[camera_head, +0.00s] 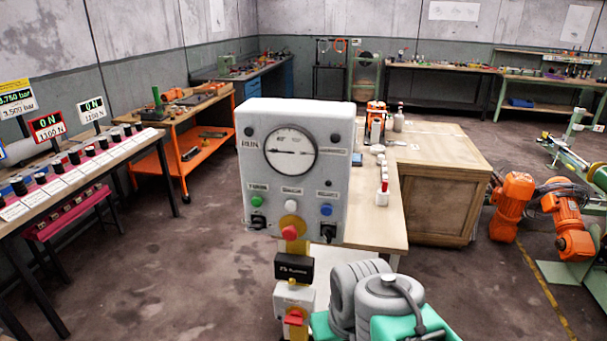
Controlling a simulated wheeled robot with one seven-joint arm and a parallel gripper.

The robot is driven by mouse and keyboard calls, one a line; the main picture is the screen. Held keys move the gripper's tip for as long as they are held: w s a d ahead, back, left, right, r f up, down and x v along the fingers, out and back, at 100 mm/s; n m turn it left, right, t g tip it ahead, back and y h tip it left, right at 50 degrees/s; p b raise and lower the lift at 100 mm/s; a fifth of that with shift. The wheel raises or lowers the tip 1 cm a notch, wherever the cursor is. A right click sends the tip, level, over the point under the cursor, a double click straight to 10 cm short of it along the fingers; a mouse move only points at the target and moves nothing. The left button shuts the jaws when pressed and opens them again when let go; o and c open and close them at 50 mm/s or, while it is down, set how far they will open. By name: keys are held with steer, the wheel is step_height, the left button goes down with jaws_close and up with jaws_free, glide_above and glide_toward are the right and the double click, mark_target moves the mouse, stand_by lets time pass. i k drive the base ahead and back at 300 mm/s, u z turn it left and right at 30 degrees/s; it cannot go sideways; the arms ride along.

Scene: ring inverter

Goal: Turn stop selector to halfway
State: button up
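A light grey control box (333,190) faces me in the middle of the view. It carries two black rotary selectors low on its face: the left selector (258,222) at the lower left corner and the right selector (328,231) at the lower right. Their labels are too small to read, so I cannot tell which is the stop selector or exactly how either points. A round dial (290,153) sits above, with green (257,202), white (294,202) and blue (326,209) buttons below it. I cannot make out my gripper or its fingers.
A red mushroom button on a yellow plate (290,230) is at the lower middle of the box. A black box (294,268) and a white box with a red lever (294,300) are below it. A wooden bench (382,215) stands behind. Floor is open at left (130,265).

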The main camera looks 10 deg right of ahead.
mark_target(328, 233)
steer(key=u, duration=0.4)
steer(key=k, duration=0.95)
steer(key=u, duration=1.45)
steer(key=i, duration=0.9)
steer(key=z, duration=0.7)
steer(key=i, duration=0.4)
steer(key=z, duration=0.3)
